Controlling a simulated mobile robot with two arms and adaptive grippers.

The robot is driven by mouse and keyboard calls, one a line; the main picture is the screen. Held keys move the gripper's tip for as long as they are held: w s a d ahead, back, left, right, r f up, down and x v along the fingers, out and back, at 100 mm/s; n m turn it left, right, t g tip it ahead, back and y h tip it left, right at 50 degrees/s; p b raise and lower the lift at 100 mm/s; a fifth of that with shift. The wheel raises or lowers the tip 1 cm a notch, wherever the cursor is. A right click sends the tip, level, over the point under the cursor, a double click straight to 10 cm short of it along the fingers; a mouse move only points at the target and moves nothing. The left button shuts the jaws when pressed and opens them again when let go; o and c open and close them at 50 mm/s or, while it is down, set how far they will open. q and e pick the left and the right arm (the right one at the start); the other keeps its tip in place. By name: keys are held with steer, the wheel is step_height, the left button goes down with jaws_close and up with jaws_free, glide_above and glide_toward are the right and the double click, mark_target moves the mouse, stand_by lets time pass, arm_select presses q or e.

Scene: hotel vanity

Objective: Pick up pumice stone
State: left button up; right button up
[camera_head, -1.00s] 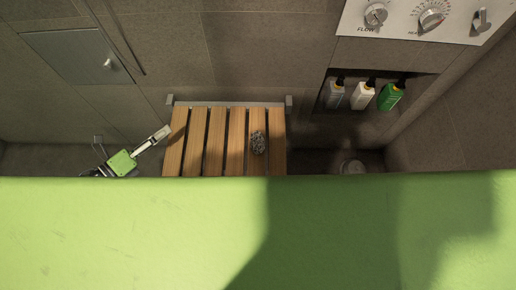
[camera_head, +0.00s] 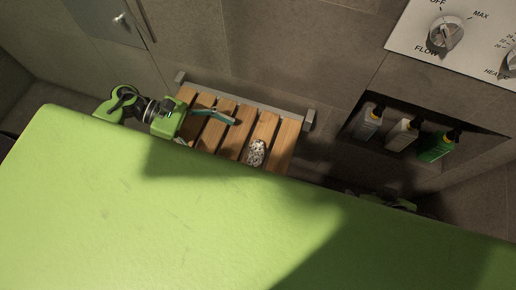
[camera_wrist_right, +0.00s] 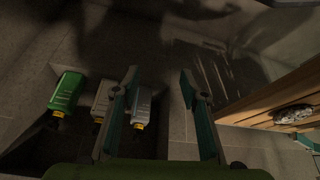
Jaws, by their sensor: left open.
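The pumice stone (camera_head: 255,153), speckled grey and white, lies on the slatted wooden bench (camera_head: 287,143), towards its right side. The stone also shows on the bench at the right edge of the right wrist view (camera_wrist_right: 293,114). My left gripper (camera_head: 208,128) is open and empty over the left part of the bench, left of the stone and apart from it. One finger shows clearly; the other is partly hidden. My right gripper (camera_wrist_right: 160,88) is open and empty in the right wrist view, left of the bench and away from the stone.
A wall niche on the right holds a grey bottle (camera_head: 369,121), a white bottle (camera_head: 402,134) and a green bottle (camera_head: 437,147). A shower control panel (camera_head: 460,38) is above it. A bar (camera_head: 245,96) runs along the bench's wall side.

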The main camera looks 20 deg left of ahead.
mark_target(250, 151)
arm_select(q)
steer(key=shift+x, duration=1.1)
steer(key=x, duration=0.5)
steer(key=shift+r, duration=0.25)
steer(key=shift+w+d+f, duration=0.1)
steer(key=shift+d+f, duration=0.05)
steer(key=shift+d, duration=0.15)
arm_select(e)
steer(key=w+r, duration=0.1)
steer(key=w+t, duration=0.1)
steer(key=shift+w+a+r, duration=0.3)
steer(key=shift+a+r, duration=0.1)
arm_select(q)
steer(key=c, duration=1.2)
arm_select(e)
steer(key=shift+s, duration=0.1)
